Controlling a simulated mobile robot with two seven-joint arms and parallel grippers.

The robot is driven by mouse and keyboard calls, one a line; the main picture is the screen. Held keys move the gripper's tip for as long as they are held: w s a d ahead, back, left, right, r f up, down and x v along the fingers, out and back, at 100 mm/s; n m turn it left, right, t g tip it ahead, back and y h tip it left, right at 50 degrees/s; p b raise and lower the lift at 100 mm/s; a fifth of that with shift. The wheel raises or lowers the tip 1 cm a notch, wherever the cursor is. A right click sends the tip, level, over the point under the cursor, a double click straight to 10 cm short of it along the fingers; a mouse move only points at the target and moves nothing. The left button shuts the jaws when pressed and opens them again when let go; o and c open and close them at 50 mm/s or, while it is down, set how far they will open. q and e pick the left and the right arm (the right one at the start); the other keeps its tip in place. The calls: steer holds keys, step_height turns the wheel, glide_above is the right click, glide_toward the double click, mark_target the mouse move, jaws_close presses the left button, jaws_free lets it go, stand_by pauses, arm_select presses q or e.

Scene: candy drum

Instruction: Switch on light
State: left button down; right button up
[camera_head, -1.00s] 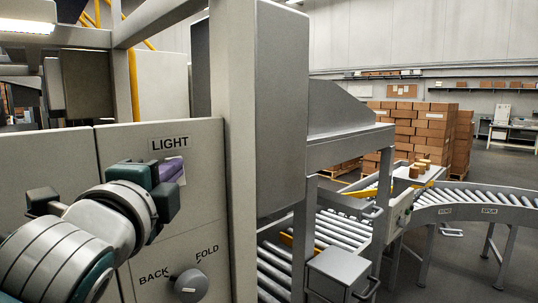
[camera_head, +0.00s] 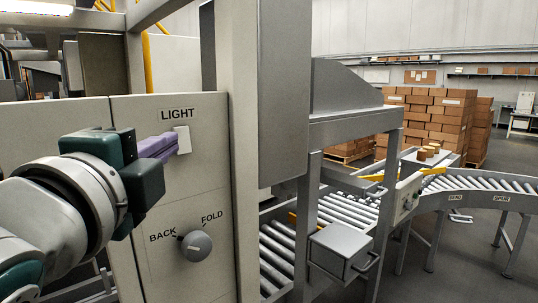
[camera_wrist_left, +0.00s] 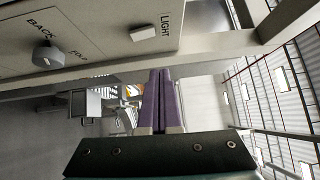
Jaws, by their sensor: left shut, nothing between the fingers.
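The light switch (camera_head: 184,139) is a small white block on the grey panel (camera_head: 190,185), just under the LIGHT label (camera_head: 178,115). It also shows in the wrist view (camera_wrist_left: 145,33). My left gripper (camera_head: 174,146) is shut and empty, its purple fingers pressed together. In the head view its tips reach the switch's left edge in the picture. In the wrist view the fingertips (camera_wrist_left: 160,71) stop short of the switch, with a gap between. My right gripper is in neither view.
A round BACK/FOLD knob (camera_head: 195,246) sits lower on the same panel. A grey post (camera_head: 238,150) stands right of the panel. Roller conveyors (camera_head: 350,220) and stacked cardboard boxes (camera_head: 430,125) lie farther right.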

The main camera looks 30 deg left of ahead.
arm_select(q)
steer(key=shift+v, duration=1.05)
steer(key=shift+r, duration=0.2)
